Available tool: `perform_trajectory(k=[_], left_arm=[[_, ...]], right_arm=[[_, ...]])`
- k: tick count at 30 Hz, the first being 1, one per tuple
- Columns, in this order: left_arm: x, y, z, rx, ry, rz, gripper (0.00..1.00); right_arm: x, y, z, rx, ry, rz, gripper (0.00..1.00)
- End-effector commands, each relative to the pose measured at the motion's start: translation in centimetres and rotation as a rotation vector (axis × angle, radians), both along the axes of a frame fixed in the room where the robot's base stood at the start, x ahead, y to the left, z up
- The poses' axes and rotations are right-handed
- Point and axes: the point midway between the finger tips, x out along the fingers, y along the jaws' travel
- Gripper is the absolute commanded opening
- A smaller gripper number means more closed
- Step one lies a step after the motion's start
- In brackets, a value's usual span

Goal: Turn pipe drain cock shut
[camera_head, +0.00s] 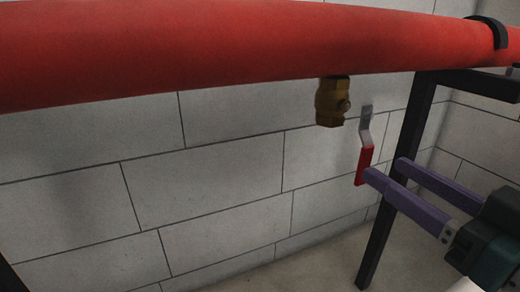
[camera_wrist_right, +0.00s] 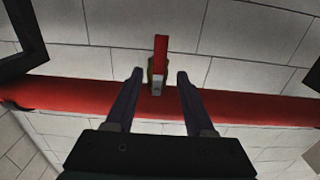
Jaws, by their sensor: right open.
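The pipe drain cock has a brass body (camera_head: 331,103) under the red pipe. Its lever has a bare metal strip and a red handle (camera_head: 364,166) that hangs down. My right gripper (camera_head: 385,170) has purple fingers spread apart, with the nearer fingertip beside the handle's lower end. In the right wrist view, the red handle (camera_wrist_right: 161,46) lines up with the gap between the fingertips (camera_wrist_right: 160,74). Nothing shows between the jaws as gripped. I cannot tell whether a finger touches the handle. My left gripper is out of view.
The large red pipe (camera_head: 200,45) crosses the top of the head view. A black support frame (camera_head: 393,195) stands right of the cock, behind my right fingers. A pale block wall (camera_head: 210,185) lies behind. The space left of the handle is clear.

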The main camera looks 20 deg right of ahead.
Motion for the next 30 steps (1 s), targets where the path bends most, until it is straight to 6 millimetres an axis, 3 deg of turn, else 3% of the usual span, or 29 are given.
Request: perform_trajectory(k=[9,15,27,30], left_arm=[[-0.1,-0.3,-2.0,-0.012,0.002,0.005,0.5],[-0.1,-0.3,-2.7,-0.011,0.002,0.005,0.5],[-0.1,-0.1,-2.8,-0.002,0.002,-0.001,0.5],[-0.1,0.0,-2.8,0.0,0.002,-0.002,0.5]], right_arm=[[5.6,0.5,-0.1,0.0,-0.004,0.001,0.54],[8.1,0.7,0.0,-0.001,-0.001,0.001,0.54],[8.8,0.8,0.1,-0.001,0.002,0.001,0.54],[8.8,0.8,0.1,-0.001,0.002,0.001,0.44]])
